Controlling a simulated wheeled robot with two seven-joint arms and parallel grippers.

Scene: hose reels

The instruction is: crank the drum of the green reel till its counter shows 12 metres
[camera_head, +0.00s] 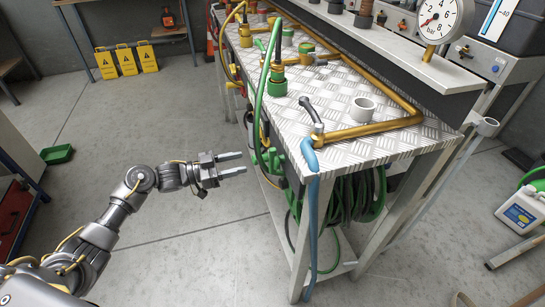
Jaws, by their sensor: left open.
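My left gripper (243,163) reaches in from the left over open floor. Its two fingers are apart, with nothing between them, pointing right at the near left side of the metal bench. Coils of green hose (345,204) hang under the bench top, partly hidden by its edge and legs. Green parts (272,160) show at the bench's left side, just right of my fingertips; a gap to them seems to remain. I cannot make out the drum, a crank handle or a counter reading. My right gripper is not in view.
A pressure gauge (440,20) stands behind. Yellow signs (126,60) stand at the back.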

